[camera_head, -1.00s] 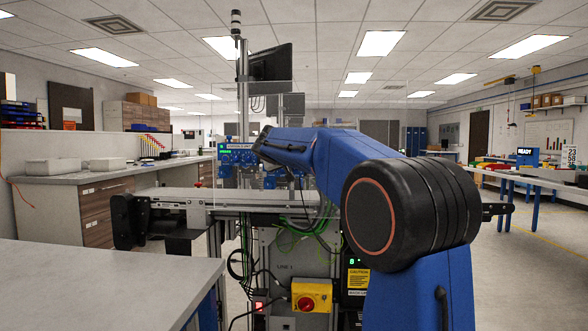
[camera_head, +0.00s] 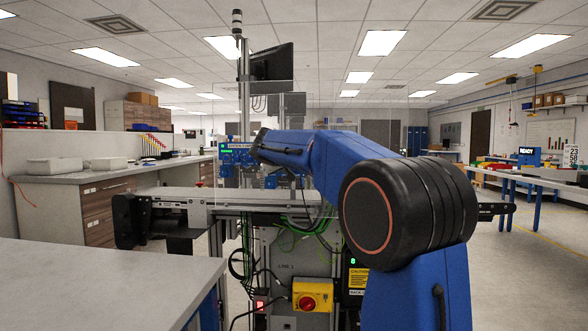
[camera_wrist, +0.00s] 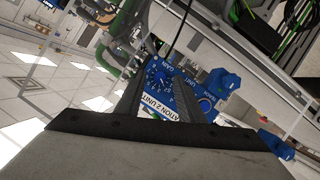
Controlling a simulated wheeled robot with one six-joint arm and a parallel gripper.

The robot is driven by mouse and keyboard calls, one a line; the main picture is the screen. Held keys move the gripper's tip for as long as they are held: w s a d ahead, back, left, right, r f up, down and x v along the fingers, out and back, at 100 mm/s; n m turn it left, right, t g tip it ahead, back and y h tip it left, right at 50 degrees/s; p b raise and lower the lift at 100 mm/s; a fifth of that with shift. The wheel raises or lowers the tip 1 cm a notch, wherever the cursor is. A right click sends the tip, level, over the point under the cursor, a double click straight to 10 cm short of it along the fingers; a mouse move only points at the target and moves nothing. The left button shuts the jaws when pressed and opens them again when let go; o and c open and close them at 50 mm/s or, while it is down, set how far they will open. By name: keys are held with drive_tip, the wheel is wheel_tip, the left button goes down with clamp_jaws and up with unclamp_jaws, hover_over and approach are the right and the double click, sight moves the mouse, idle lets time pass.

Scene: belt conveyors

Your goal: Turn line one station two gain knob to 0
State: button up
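A blue station panel shows in the wrist view, with a white label (camera_wrist: 157,106) reading in part "ATION 2 UNIT". A round blue dial knob (camera_wrist: 160,77) with white marks around it sits on the panel, between my fingers in the picture. In the head view the blue station units (camera_head: 238,155) stand behind the conveyor; my gripper is hidden there.
The line 1 conveyor (camera_head: 225,199) runs across the middle, with a yellow box with a red switch (camera_head: 309,296) below it. A grey table (camera_head: 95,285) fills the lower left. A blue block-shaped part (camera_wrist: 228,82) sticks out beside the panel in the wrist view.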

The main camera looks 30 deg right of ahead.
drive_tip(key=shift+s+a, duration=0.1)
drive_tip(key=v, duration=1.7)
drive_tip(key=shift+r, duration=0.1)
drive_tip(key=s+d+m+t+y, duration=0.2)
drive_tip(key=s+d+m+y, duration=0.15)
drive_tip(key=d+m, duration=0.2)
drive_tip(key=x, duration=1.7)
drive_tip(key=shift+w+a+r+m, duration=0.35)
clamp_jaws()
